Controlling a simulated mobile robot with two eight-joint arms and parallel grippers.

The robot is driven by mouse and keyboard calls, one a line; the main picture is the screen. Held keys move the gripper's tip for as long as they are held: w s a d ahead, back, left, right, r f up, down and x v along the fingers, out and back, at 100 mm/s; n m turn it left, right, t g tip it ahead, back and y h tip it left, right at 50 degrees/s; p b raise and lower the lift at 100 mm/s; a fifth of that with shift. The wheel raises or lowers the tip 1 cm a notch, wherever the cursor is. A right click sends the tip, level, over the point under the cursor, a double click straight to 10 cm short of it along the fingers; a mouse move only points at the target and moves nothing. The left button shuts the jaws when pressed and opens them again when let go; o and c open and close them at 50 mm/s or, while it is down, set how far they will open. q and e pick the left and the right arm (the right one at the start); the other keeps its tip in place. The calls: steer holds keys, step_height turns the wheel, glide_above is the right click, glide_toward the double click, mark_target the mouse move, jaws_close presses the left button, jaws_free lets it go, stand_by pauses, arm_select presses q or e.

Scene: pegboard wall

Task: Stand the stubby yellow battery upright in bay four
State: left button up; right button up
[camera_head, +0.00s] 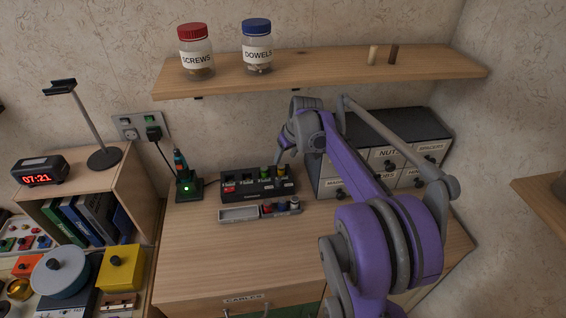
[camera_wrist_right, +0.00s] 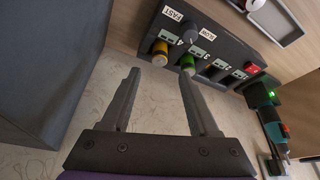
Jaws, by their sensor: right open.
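The yellow battery (camera_head: 283,171) stands at the right end of the dark charger (camera_head: 243,192). In the right wrist view the yellow battery (camera_wrist_right: 159,51) sits beside the number 4 label, apparently upright in bay four; its lower part is hidden. The charger (camera_wrist_right: 222,38) also holds a green battery (camera_wrist_right: 187,65) in bay three. My right gripper (camera_wrist_right: 160,77) is open, with its two fingers apart and nothing held. The yellow battery shows just beyond the gap between the fingertips. In the head view the right gripper (camera_head: 284,151) is just above the battery, partly hidden by its arm.
A grey tray (camera_head: 238,214) with several small items lies in front of the charger. A labelled drawer cabinet (camera_head: 354,130) stands close on the right. A green-lit tool stand (camera_head: 189,189) is on the left. A shelf (camera_head: 320,71) with two jars hangs above. The front worktop is clear.

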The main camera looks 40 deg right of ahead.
steer(key=s+a, duration=0.5)
steer(key=a, duration=0.3)
steer(key=s+a, duration=0.4)
steer(key=a, duration=0.3)
steer(key=shift+n+t, duration=0.5)
steer(key=shift+n, duration=0.1)
steer(key=s+a+f, duration=0.2)
steer(key=s+a, duration=0.1)
steer(key=s, duration=0.2)
steer(key=s+a+f, duration=0.3)
steer(key=s+a, duration=0.1)
steer(key=s, duration=0.2)
steer(key=s+a+f, duration=0.2)
steer(key=s+a, duration=0.2)
steer(key=s, duration=0.1)
steer(key=shift+s+a+f, duration=0.15)
steer(key=shift+s, duration=0.2)
